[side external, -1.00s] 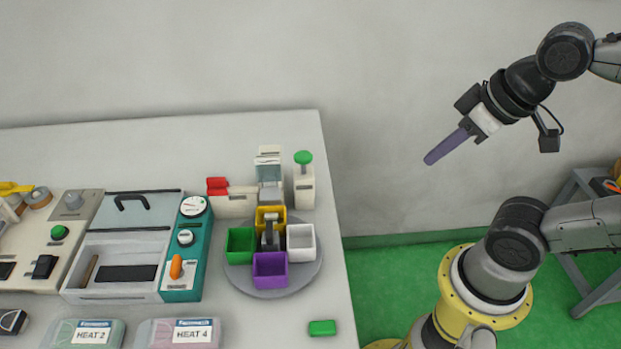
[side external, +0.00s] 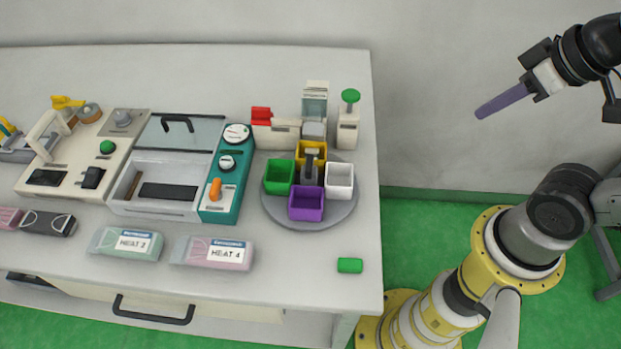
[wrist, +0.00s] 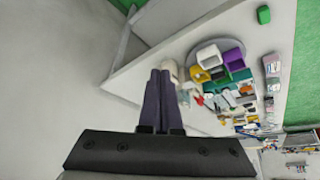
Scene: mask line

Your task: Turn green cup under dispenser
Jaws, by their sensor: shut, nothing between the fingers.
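The green cup (side external: 279,177) is a square open cup at the left of a grey round turntable (side external: 286,215). The dispenser (side external: 315,103), pale with a grey lower part, stands behind the turntable at the yellow cup. My gripper (side external: 478,115) has long purple fingers, shut and empty, in the air well right of the table. The shut fingers also show in the wrist view (wrist: 160,80).
A pale post with a green button (side external: 350,96) stands right of the dispenser, and a red-topped block (side external: 262,115) left of it. A teal panel (side external: 226,175) and glass-lidded tray (side external: 160,185) lie further left. A green block (side external: 350,265) lies at the front right. Table around it is clear.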

